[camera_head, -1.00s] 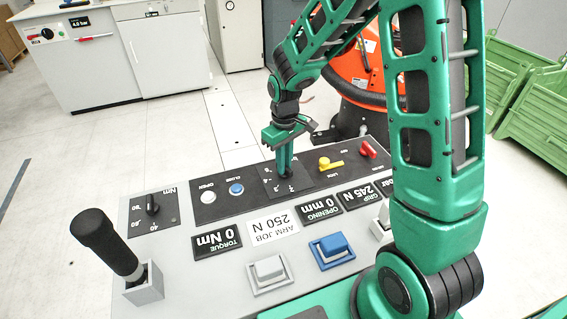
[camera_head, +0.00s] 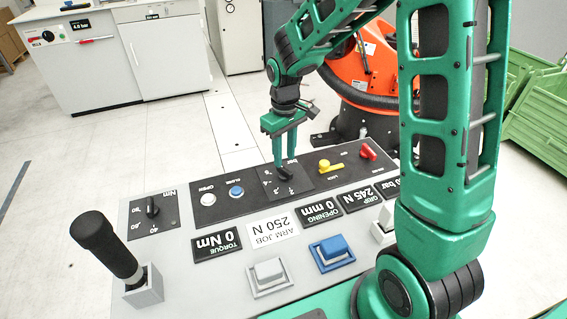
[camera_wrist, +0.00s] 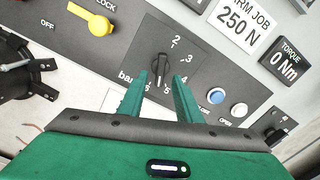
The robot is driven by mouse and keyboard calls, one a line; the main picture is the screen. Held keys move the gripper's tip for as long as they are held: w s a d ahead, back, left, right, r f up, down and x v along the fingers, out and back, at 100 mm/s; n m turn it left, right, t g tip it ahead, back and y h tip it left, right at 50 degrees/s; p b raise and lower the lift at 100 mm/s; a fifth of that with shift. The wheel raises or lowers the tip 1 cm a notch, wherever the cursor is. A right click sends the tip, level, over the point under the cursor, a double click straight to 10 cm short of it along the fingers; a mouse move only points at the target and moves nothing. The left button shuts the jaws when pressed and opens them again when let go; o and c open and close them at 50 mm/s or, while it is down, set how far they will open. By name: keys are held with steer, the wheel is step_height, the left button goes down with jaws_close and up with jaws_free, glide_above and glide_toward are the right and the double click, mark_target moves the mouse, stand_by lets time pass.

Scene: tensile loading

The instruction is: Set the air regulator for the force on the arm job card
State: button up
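The air regulator is a black knob (camera_head: 284,172) on a black dial plate marked in bar. My gripper (camera_head: 285,160) is just above the knob. In the wrist view its green fingers (camera_wrist: 160,82) are apart, one on each side of the knob, with no contact visible. The arm job card (camera_head: 272,231) reads 250 N. The grip display (camera_head: 358,197) reads 245 N. The bar display (camera_head: 391,187) is partly hidden by my arm.
A yellow lock lever (camera_head: 330,167) and red knob (camera_head: 367,152) sit right of the regulator; blue (camera_head: 236,191) and white (camera_head: 208,199) buttons sit left. A black-handled joystick (camera_head: 105,245) rises at the left. Torque reads 0 Nm, opening 0 mm.

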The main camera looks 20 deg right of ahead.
mark_target(286, 168)
step_height(286, 168, up, 6)
stand_by(0.6)
steer(key=s+d+r+m, duration=0.3)
steer(key=s+d, duration=0.4)
steer(key=s, duration=0.1)
steer(key=s+d+r+m, duration=0.3)
steer(key=s+d, duration=0.4)
steer(key=s+d+m, duration=0.3)
steer(key=s+m, duration=0.1)
steer(key=s, duration=1.1)
steer(key=shift+f+m, duration=0.35)
steer(key=shift+m, duration=0.05)
steer(key=shift+d, duration=0.1)
